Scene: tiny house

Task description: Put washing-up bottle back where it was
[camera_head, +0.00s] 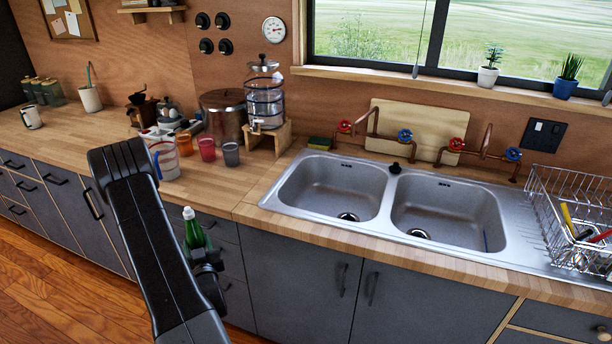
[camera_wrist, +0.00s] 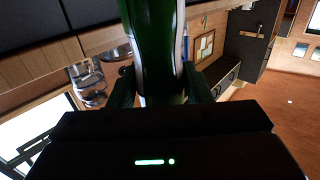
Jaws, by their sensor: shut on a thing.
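The washing-up bottle (camera_head: 194,236) is green with a white cap. It stands roughly upright in front of the drawers, below the counter edge, in the head view. My gripper (camera_head: 206,262) is shut on it; my arm hides part of both. In the wrist view the green bottle (camera_wrist: 153,40) runs up from between the two fingers of my gripper (camera_wrist: 160,88), and its top is out of frame. The double sink (camera_head: 335,188) is set in the wooden counter (camera_head: 250,208) to the right of the bottle.
A yellow-green sponge (camera_head: 319,143) lies behind the sink's left corner. A wire dish rack (camera_head: 570,222) stands at the right. Cups, a pot and a water dispenser (camera_head: 265,100) crowd the counter left of the sink. A strip of counter left of the sink is bare.

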